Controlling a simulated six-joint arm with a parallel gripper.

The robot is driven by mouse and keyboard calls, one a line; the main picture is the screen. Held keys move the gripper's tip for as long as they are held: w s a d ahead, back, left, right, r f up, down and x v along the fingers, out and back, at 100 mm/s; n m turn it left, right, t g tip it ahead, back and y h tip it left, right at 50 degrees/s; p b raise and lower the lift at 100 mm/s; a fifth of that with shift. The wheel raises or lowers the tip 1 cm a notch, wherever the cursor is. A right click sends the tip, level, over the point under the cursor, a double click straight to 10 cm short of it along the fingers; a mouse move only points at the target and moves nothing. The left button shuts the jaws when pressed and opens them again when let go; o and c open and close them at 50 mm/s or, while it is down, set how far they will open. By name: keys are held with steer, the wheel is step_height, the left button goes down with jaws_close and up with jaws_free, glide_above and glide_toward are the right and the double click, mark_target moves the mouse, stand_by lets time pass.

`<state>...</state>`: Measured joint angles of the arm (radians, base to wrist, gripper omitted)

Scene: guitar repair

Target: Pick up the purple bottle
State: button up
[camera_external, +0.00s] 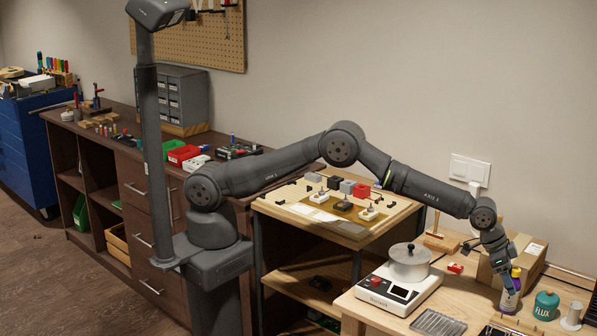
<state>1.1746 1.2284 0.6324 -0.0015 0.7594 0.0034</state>
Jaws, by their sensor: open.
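The purple bottle (509,299) stands upright on the wooden bench at the lower right, with a pale label and a purple cap and base showing. My gripper (510,290) reaches down at the bottle, its fingers at the bottle's upper part. The gripper is open. The fingers overlap the bottle in this view, and I cannot tell whether they touch it.
A teal flux container (546,306) and a small pale cylinder (573,316) stand just right of the bottle. A cardboard box (527,258) is behind it. A white hot plate with a pot (409,262) and a metal tray (438,323) are to the left.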

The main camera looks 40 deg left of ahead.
steer(key=shift+d+f, duration=0.15)
steer(key=shift+f, duration=0.15)
steer(key=c, duration=1.1)
steer(key=shift+c, duration=0.3)
steer(key=shift+r, duration=0.2)
